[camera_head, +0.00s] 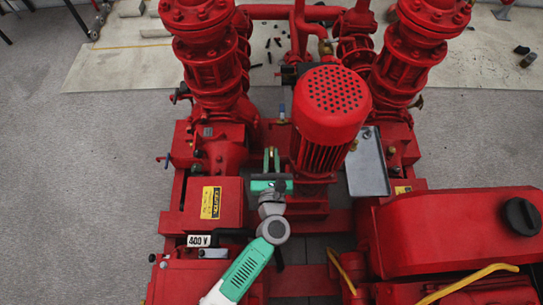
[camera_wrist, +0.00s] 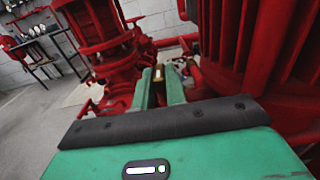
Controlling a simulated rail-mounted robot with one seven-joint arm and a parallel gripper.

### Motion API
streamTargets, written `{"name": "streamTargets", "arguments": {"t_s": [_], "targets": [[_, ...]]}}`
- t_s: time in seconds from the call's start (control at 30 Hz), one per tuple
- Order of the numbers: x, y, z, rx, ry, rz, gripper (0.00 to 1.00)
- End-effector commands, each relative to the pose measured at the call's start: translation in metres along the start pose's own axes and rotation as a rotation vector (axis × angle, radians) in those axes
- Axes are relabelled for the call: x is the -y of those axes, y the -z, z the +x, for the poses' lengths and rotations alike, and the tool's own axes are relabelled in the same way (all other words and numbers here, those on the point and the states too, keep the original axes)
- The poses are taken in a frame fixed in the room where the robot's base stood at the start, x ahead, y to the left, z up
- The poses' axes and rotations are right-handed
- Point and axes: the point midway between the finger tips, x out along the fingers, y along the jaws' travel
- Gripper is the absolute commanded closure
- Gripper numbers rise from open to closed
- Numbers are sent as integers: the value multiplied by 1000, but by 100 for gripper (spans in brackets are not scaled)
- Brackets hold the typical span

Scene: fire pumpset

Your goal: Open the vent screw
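My gripper (camera_head: 271,153) has a green body and two green fingers, and it points away from me beside the red motor (camera_head: 330,105). In the wrist view the fingers of my gripper (camera_wrist: 160,72) stand apart with a narrow gap. A small brass-coloured fitting (camera_wrist: 158,76) shows in that gap, with dark space below it. It may be the vent screw, but I cannot tell for sure. I cannot tell whether the fingers touch it.
Red pump columns rise at left (camera_head: 205,60) and right (camera_head: 408,60). A red control box (camera_head: 213,205) is left of my arm. A grey tray (camera_head: 367,165) lies right of the motor, and a large red engine cover (camera_head: 460,225) fills the lower right. Floor at left is clear.

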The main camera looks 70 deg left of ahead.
Motion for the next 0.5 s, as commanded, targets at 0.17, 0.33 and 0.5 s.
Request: {"name": "streamTargets", "arguments": {"t_s": [0.17, 0.33, 0.5], "targets": [[1, -1, 0, 1, -11, -1, 100], [3, -2, 1, 1, -104, -3, 100], [2, 0, 0, 0, -142, 0, 100]]}}
